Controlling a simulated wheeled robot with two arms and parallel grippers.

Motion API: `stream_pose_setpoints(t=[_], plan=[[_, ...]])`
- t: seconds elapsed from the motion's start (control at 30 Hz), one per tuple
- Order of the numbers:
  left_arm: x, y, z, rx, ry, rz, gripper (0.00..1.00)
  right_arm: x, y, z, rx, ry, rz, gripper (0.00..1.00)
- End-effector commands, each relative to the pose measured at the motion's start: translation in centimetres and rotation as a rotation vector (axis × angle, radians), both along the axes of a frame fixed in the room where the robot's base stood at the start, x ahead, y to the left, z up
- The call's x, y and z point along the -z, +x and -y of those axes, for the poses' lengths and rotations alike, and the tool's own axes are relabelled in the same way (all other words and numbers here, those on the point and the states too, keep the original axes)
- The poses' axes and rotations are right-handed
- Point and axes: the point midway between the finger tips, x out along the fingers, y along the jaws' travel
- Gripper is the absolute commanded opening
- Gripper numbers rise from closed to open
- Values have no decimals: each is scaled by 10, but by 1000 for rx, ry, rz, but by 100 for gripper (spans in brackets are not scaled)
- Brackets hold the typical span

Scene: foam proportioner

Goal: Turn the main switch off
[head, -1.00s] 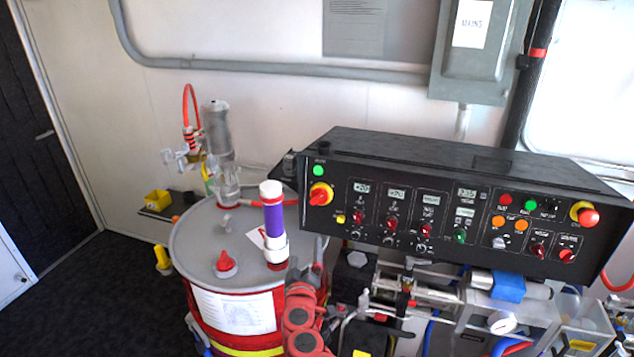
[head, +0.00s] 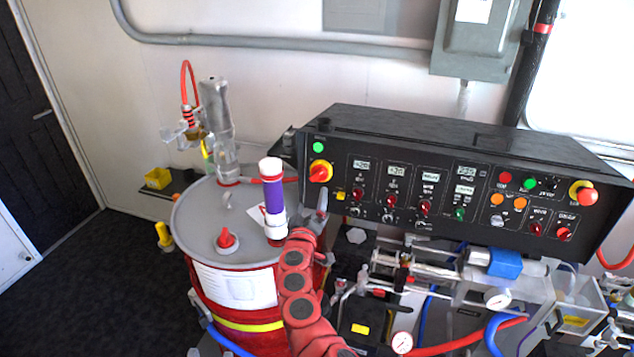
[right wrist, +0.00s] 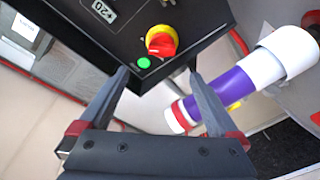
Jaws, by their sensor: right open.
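The main switch (head: 320,171), a red rotary knob on a yellow round plate, sits at the left end of the black control panel (head: 440,235). It also shows near the top of the right wrist view (right wrist: 161,41), with the red handle tilted slightly there. My right gripper (head: 312,212) is in front of and below the switch in the head view, partly hidden by its own arm. In the right wrist view the gripper (right wrist: 158,74) has its fingers spread, with nothing between them, and the switch lies beyond the fingertips. My left gripper is not in view.
A green lamp (head: 318,147) is beside the switch. A purple and white tube (head: 274,200) stands on the red drum (head: 240,325) close to the left of my right gripper. Pipes, gauges and hoses fill the space below the panel.

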Motion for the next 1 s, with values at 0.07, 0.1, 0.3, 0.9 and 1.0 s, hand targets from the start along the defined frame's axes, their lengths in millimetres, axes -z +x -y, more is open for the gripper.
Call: stream_pose_setpoints(t=[0.07, 0.1, 0.3, 0.9, 1.0], plan=[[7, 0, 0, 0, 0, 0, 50, 8, 4, 2, 4, 2, -14, 98], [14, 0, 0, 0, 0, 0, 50, 10, 7, 1, 3, 4, -10, 98], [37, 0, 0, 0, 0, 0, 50, 7, 17, 3, 7, 3, 0, 98], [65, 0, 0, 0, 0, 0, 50, 4, 61, 10, 1, -1, -10, 98], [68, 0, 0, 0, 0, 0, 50, 9, 71, 12, 3, -1, -16, 98]])
